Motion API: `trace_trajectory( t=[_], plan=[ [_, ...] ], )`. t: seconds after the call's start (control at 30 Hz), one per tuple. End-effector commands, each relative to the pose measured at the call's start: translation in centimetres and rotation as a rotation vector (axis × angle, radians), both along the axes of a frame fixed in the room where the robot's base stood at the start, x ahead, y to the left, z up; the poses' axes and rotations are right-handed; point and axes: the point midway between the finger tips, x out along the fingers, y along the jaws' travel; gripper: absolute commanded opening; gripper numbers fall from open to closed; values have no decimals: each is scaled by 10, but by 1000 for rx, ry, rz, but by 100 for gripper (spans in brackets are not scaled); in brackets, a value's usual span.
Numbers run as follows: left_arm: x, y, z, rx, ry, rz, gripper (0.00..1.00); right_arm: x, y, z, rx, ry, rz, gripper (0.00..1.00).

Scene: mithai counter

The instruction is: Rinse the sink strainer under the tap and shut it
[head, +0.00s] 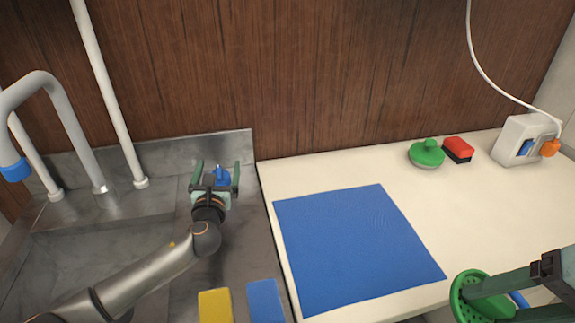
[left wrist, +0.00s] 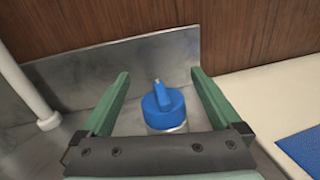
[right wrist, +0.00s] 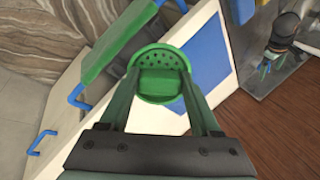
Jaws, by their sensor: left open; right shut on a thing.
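The green sink strainer (head: 462,301), a round cup with holes, is in my right gripper (head: 497,300) at the lower right, beyond the counter's front edge. In the right wrist view the strainer (right wrist: 158,62) sits between the fingers, its perforated face showing. My left gripper (head: 217,167) is open with its fingers on either side of the blue tap knob (head: 222,177). In the left wrist view the knob (left wrist: 163,102) stands between the fingers with gaps on both sides. The grey tap spout (head: 40,82) with a blue tip is at far left; no water shows below it.
A blue mat (head: 355,245) lies on the cream counter (head: 465,215). Yellow (head: 215,305) and blue (head: 265,301) blocks are near the sink's front.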

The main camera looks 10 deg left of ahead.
Motion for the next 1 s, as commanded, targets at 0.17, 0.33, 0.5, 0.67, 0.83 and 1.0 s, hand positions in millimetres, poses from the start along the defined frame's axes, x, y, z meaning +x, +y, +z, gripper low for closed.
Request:
trace_trajectory(
  t=[0.17,0.33,0.5,0.67,0.83,1.0],
  plan=[
    [-23,-11,33,-1,-2,-2,98,0,0,13,0,0,0,9],
    [-45,-22,61,0,-2,-3,98,0,0,21,0,0,0,9],
    [-75,-37,74,-1,1,-4,98,0,0,23,0,0,0,9],
    [-100,-49,86,-1,1,-3,98,0,0,26,0,0,0,9],
    [-119,-57,95,0,1,-1,98,0,0,27,0,0,0,9],
    [-126,-60,98,1,1,0,98,0,0,28,0,0,0,9]
  ],
)
